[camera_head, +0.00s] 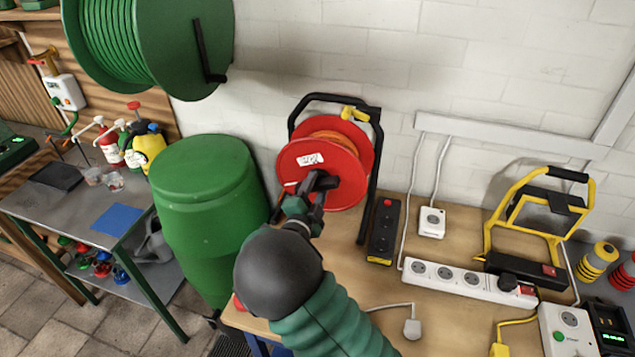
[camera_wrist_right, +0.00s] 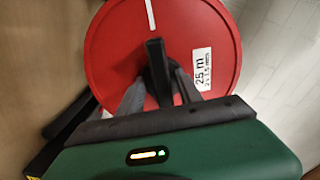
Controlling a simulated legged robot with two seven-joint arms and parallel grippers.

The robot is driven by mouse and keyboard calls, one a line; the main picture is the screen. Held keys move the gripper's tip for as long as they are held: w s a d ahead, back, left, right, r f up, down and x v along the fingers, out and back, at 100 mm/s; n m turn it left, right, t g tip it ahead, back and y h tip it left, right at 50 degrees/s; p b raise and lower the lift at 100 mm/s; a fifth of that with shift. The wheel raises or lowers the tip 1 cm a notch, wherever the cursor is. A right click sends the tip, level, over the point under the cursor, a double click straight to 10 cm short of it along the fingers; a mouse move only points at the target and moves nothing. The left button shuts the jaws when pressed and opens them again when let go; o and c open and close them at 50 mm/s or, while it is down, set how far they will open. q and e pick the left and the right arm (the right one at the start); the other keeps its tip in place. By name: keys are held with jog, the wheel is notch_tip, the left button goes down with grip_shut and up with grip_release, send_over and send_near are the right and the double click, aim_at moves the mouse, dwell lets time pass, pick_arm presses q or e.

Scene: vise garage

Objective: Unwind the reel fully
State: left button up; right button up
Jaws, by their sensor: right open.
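The red cable reel (camera_head: 348,150), with orange cable wound on it, stands upright in a black frame (camera_head: 374,170) on the wooden bench. Its red face, with a white "25 m" label, fills much of the right wrist view (camera_wrist_right: 110,50). A black handle (camera_wrist_right: 155,58) sticks out from the face. My right gripper (camera_head: 318,182) is in front of the reel face, its open fingers (camera_wrist_right: 158,90) on either side of the handle. Whether they touch it I cannot tell. My left gripper is not in view.
A green barrel (camera_head: 208,215) stands left of the reel. A large green hose reel (camera_head: 180,45) hangs above it.

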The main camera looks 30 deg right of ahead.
jog(key=shift+a, duration=0.25)
jog(key=shift+c, duration=0.3)
jog(key=shift+w+a, duration=0.2)
jog(key=shift+a, duration=0.1)
jog(key=c, duration=0.5)
jog(key=shift+d, duration=0.1)
grip_shut()
jog(key=shift+s+d, duration=0.1)
jog(key=shift+r, duration=0.2)
